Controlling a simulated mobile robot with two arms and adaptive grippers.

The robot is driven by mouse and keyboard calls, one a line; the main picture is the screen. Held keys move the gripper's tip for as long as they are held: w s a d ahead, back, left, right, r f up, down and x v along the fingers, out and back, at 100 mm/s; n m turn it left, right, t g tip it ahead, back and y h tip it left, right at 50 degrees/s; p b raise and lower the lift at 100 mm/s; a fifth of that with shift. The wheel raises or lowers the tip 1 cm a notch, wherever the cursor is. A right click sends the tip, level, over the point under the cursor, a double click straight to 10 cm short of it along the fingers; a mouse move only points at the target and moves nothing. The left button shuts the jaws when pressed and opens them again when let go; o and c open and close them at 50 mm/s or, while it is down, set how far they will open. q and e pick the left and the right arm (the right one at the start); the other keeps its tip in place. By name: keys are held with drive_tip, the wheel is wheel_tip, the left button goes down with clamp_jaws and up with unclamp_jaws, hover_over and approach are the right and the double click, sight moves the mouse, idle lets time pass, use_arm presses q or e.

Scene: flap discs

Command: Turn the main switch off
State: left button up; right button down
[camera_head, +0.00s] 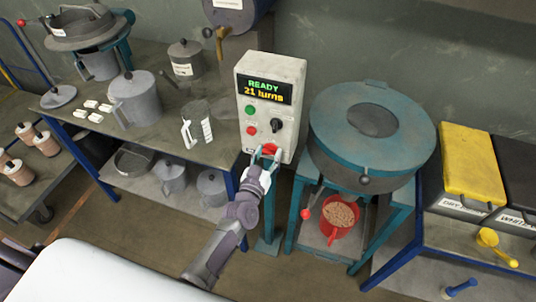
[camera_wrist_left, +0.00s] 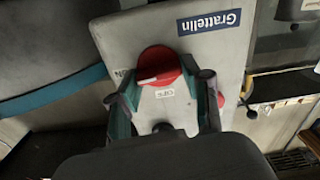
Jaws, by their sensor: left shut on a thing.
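The grey control box (camera_head: 270,75) stands in the middle of the head view, its display reading "READY 21 turns". The main switch (camera_head: 269,150) is a red rotary knob low on the box's front. In the left wrist view the red main switch (camera_wrist_left: 160,66) lies between the fingers of my left gripper (camera_wrist_left: 167,86), with an "OFF" label (camera_wrist_left: 165,93) beside it. A white mark on the knob points toward the left of that view. My left gripper (camera_head: 266,155) is shut on the knob. My right gripper is not in view.
Above the switch are a green button (camera_head: 250,111), a red button (camera_head: 251,130) and a black selector (camera_head: 276,125). A teal round machine (camera_head: 335,160) stands close on the right, over a red jug (camera_head: 332,231). A workbench (camera_head: 150,145) with pots is on the left.

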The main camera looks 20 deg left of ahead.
use_arm(q)
drive_tip(key=n, duration=0.4)
drive_tip(key=shift+b, duration=0.35)
drive_tip(key=n, duration=0.2)
drive_tip(key=n+b, duration=0.1)
drive_tip(key=n, duration=0.1)
drive_tip(key=shift+a+f+n, duration=0.15)
drive_tip(key=shift+n, duration=0.15)
drive_tip(key=n+b, duration=0.1)
drive_tip(key=n, duration=0.5)
drive_tip(key=shift+f+b, duration=0.1)
drive_tip(key=shift+b, duration=0.25)
drive_tip(key=shift+n, duration=0.9)
drive_tip(key=shift+n+b, duration=0.3)
drive_tip(key=o, duration=1.1)
drive_tip(key=shift+o, duration=0.2)
drive_tip(key=s, duration=1.2)
drive_tip(key=shift+a, duration=0.25)
